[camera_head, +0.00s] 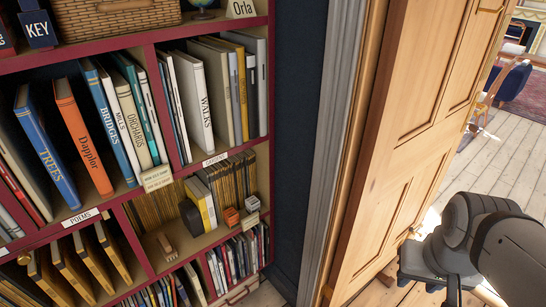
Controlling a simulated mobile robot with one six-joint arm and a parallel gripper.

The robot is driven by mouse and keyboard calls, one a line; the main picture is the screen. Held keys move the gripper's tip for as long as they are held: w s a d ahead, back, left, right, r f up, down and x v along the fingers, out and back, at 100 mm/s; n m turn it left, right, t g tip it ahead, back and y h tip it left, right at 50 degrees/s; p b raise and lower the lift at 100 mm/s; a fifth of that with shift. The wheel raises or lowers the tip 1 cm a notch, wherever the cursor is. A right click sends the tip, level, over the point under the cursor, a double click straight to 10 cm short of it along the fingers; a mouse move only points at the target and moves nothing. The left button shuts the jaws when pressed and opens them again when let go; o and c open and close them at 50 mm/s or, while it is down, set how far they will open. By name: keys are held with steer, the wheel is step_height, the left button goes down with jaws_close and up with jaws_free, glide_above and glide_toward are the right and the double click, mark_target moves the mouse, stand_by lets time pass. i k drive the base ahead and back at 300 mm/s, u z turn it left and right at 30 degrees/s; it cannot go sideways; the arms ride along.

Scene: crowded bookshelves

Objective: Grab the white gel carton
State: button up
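I cannot pick out a white gel carton in this view. Grey links of my arm show at the lower right, in front of the wooden door and apart from the shelves. My gripper's fingers are not visible.
A red-edged bookshelf (146,183) crowded with books fills the left. A black bookend (190,217) and a small wooden object (166,246) share the middle shelf. A wooden door (410,130) stands at the right, with open plank floor (500,160) beyond it.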

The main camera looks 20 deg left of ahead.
mark_target(253, 204)
steer(key=u, duration=0.65)
steer(key=i, duration=1.05)
steer(key=u, duration=0.55)
steer(key=k, duration=0.9)
steer(key=u, duration=0.15)
steer(key=i, duration=0.9)
steer(key=z, duration=0.1)
